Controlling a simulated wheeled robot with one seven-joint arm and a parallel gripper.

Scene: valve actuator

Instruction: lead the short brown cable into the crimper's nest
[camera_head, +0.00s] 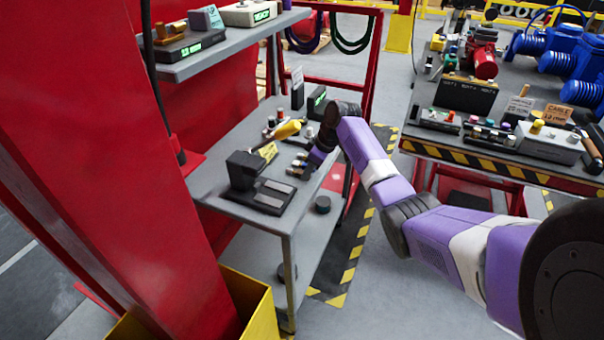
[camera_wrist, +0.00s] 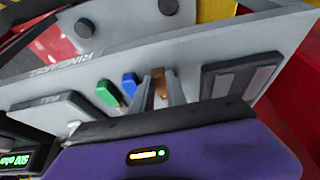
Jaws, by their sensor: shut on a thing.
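My gripper (camera_wrist: 160,88) is shut on the short brown cable (camera_wrist: 158,78), whose brown end shows between the two fingers in the wrist view. A blue cable piece (camera_wrist: 129,84) and a green one (camera_wrist: 107,93) stand just left of the fingers there. In the head view my gripper (camera_head: 315,160) is low over the right part of the grey bench; the brown cable cannot be made out there. A black bench device (camera_head: 245,168) with a flat base, likely the crimper, stands left of my gripper. Its nest cannot be made out.
The grey bench (camera_head: 225,140) also holds a yellow-handled tool (camera_head: 290,130) and a small green-lit display (camera_head: 317,98). A red post (camera_head: 120,150) stands at the left. A dark flat block (camera_wrist: 240,76) lies right of the fingers in the wrist view.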

